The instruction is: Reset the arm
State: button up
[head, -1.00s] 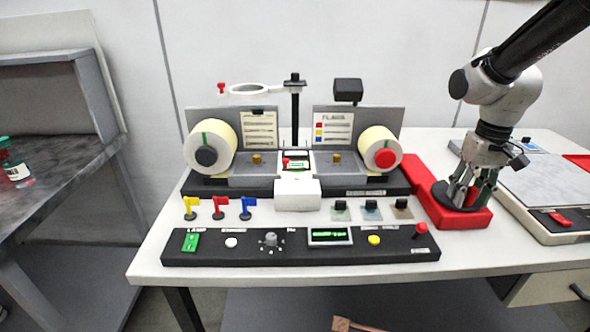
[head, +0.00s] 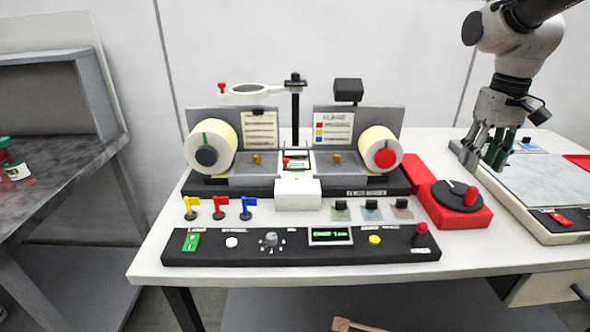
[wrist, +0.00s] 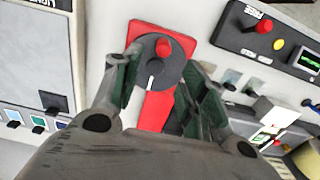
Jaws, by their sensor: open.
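My gripper (head: 487,150) hangs open and empty above the right side of the table, up and to the right of a red base (head: 450,217) with a round black dial (head: 457,195). A red knob (head: 471,196) stands on the dial. In the wrist view the dial (wrist: 152,62) and its red knob (wrist: 163,47) show beyond the spread fingers (wrist: 160,92). The fingers are apart from the dial.
The label rewinder with two rolls (head: 212,148) stands at the table's middle. A black control panel (head: 210,250) lies in front, with several small flags (head: 219,208) behind it. A flat grey-topped device (head: 535,185) lies at the right.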

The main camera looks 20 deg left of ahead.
jog(key=shift+s+d+f, duration=0.1)
jog(key=shift+s+f, duration=0.1)
jog(key=shift+f, duration=0.05)
jog(key=s+d+r+m+t, duration=0.1)
jog(key=s+d+r+t, duration=0.1)
jog(key=s+d, duration=0.5)
jog(key=s+d+r+m+t, duration=0.2)
jog(key=s+d, duration=0.6)
jog(key=s, duration=0.4)
jog(key=shift+s+r+m, duration=0.3)
jog(key=shift+s+r, duration=0.1)
jog(key=shift+r, duration=0.05)
jog(key=shift+c, duration=0.2)
